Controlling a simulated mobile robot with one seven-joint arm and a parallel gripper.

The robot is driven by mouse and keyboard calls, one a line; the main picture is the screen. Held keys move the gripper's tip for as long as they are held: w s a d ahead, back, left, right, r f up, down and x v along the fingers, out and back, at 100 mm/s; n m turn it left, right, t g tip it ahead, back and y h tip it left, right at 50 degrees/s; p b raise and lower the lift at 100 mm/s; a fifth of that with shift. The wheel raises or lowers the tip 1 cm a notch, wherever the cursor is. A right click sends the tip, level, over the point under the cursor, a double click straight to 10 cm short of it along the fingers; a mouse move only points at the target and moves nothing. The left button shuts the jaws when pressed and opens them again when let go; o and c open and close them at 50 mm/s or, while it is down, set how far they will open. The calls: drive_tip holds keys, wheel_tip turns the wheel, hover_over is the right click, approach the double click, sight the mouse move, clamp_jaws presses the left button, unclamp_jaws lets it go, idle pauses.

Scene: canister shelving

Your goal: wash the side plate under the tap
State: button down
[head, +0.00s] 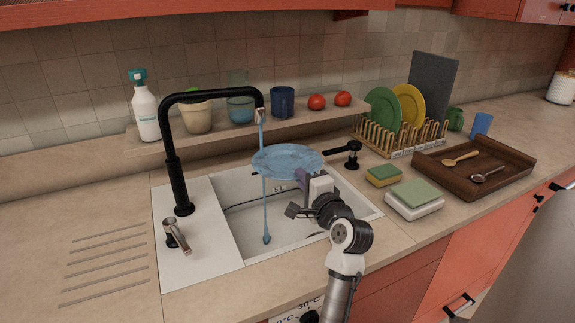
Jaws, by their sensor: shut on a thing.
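The side plate (288,159) is blue and looks wet. It is held roughly level above the sink (225,182), to the right of the black tap (170,150). A thin blue stream of water (263,200) runs from the tap's spout (260,115), meets the left part of the plate and continues down into the basin. My gripper (304,185) is shut on the near edge of the plate, from below and in front. The fingertips are partly hidden under the plate.
A shelf behind holds a spray bottle (144,105), cups and two tomatoes (317,102). To the right are a dish rack (400,135) with plates, sponges (384,175) and a brown tray (475,160) with spoons. The left drainboard counter is clear.

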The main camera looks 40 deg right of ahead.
drive_tip(key=shift+s+d, duration=0.1)
drive_tip(key=shift+d, duration=0.2)
drive_tip(key=shift+a, duration=0.1)
drive_tip(key=shift+a+p, duration=0.35)
drive_tip(key=shift+a, duration=0.15)
drive_tip(key=shift+d, duration=0.15)
drive_tip(key=shift+d, duration=0.45)
drive_tip(key=p+v, duration=0.1)
drive_tip(key=v, duration=0.7)
idle(0.6)
drive_tip(key=shift+r, duration=0.1)
idle(1.0)
